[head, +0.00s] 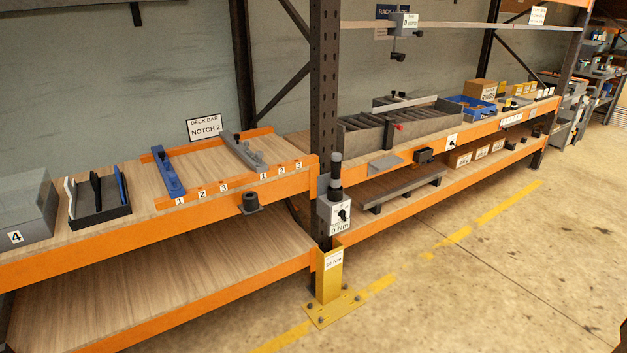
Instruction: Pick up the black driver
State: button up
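A black driver-like tool (335,176) with a grey top stands upright at the rack's front post, above a grey box (340,214) with a dial and the label "0 Nm". It appears to sit in a holder there; its lower end is hidden. A second small dark tool (398,57) hangs below another grey labelled box (404,21) higher up at the right. I cannot tell for sure which one is the black driver. My gripper is not in view.
On the left deck stand a grey box marked 4 (22,207), a black tray (101,217) with white, black and blue upright pieces, and a blue bar (169,173). A yellow post guard (329,276) stands on the floor. The floor at right is clear.

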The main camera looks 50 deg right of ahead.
aim_at(336, 157)
jog(key=u, duration=0.1)
jog(key=k, duration=0.25)
jog(key=u, duration=1.5)
jog(key=k, duration=1.35)
jog(key=z, duration=1.15)
jog(key=i, duration=1.45)
jog(key=z, duration=0.1)
